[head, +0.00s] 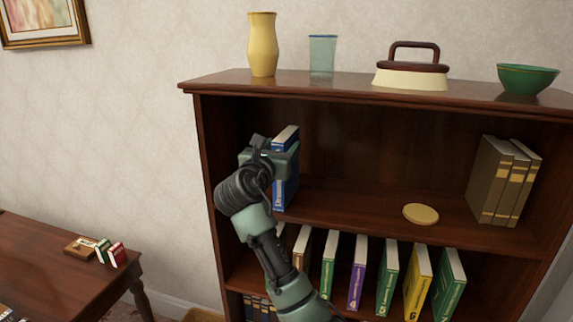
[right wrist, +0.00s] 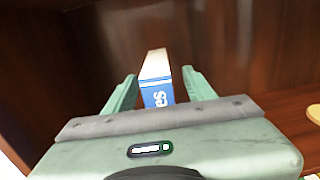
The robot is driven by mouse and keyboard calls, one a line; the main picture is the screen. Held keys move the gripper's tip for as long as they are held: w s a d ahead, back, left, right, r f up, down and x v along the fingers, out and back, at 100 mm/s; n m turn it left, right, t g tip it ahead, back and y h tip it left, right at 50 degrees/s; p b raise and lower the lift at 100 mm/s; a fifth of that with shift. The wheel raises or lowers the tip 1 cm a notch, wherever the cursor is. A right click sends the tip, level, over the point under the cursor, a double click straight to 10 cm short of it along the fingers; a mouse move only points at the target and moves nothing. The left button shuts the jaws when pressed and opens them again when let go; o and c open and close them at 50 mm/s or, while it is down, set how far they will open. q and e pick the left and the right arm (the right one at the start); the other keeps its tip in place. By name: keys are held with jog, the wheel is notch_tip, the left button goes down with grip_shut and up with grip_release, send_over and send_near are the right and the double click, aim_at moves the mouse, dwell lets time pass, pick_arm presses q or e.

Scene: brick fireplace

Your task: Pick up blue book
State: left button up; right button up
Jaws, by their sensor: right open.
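The blue book (head: 286,183) stands upright on the upper shelf of the wooden bookcase, near its left side. My right gripper (head: 270,155) is at the book and hides part of it in the head view. In the right wrist view the book (right wrist: 158,94) shows its white top and blue spine between the two green fingers of my right gripper (right wrist: 160,90). The fingers are open, one on each side of the book, with a visible gap at least on the left. My left gripper is not in view.
The bookcase (head: 350,88) has a yellow vase (head: 263,45), a glass (head: 322,54), an iron-like object (head: 411,68) and a green bowl (head: 527,79) on top. Brown books (head: 492,180) and a yellow disc (head: 420,214) share the upper shelf. Several books fill the shelf below.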

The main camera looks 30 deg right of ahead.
jog(key=x, duration=0.2)
jog(key=p+x, duration=0.1)
jog(key=x, duration=0.2)
jog(key=shift+a+f, duration=0.1)
jog(key=shift+f, duration=0.15)
jog(key=shift+a+r, duration=0.15)
jog(key=shift+a, duration=0.05)
jog(key=shift+c, duration=0.9)
grip_shut()
